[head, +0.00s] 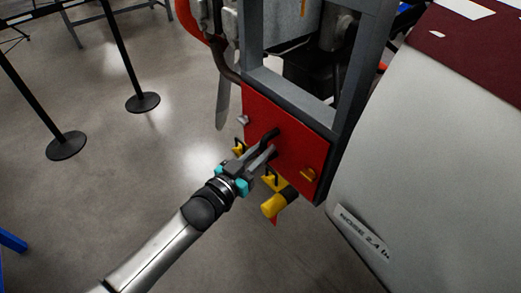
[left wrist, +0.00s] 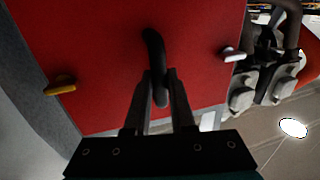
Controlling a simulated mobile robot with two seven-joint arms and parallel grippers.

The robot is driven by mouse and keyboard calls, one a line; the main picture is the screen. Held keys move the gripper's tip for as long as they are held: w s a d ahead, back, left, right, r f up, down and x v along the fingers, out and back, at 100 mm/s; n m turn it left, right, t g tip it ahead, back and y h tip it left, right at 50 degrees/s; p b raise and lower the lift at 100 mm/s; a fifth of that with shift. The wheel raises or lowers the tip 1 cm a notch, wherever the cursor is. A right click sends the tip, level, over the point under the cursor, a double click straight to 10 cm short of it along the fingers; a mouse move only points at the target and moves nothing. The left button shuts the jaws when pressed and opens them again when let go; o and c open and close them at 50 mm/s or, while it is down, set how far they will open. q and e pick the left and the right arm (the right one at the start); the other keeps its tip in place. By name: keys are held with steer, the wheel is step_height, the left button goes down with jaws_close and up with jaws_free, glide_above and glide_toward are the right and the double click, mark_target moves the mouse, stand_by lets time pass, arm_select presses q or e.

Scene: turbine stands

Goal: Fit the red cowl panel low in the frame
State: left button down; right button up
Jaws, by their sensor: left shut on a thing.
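The red cowl panel (head: 297,137) covers the low part of the grey frame (head: 287,88) in the head view. It fills the upper part of the left wrist view (left wrist: 95,45). It has a black handle (left wrist: 154,55) in its middle, a yellow latch (left wrist: 60,86) on one side and a pale silver latch (left wrist: 232,54) on the other. My left gripper (head: 262,150) is shut on the black handle, with its fingers (left wrist: 161,88) on either side of the handle's lower end. Whether the panel sits fully flush cannot be told. My right gripper is not in view.
Yellow fittings (head: 274,205) stick out below the panel. A large pale nose cowl (head: 430,150) stands close on the right. Black barrier posts (head: 142,101) stand on the left. The grey floor between is clear.

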arm_select(q)
steer(key=shift+d+r, duration=0.25)
steer(key=shift+r, duration=0.05)
steer(key=c, duration=1.2)
jaws_free()
steer(key=o, duration=0.4)
steer(key=shift+w+d+f, duration=0.15)
steer(key=shift+d, duration=0.05)
steer(key=shift+c, duration=0.2)
steer(key=o, duration=0.3)
steer(key=shift+a+f, duration=0.25)
steer(key=shift+s+r, duration=0.1)
steer(key=shift+s, duration=0.1)
steer(key=shift+p+v, duration=0.75)
steer(key=shift+v, duration=0.25)
steer(key=p+v, duration=0.2)
steer(key=v, duration=0.3)
steer(key=shift+w, duration=0.1)
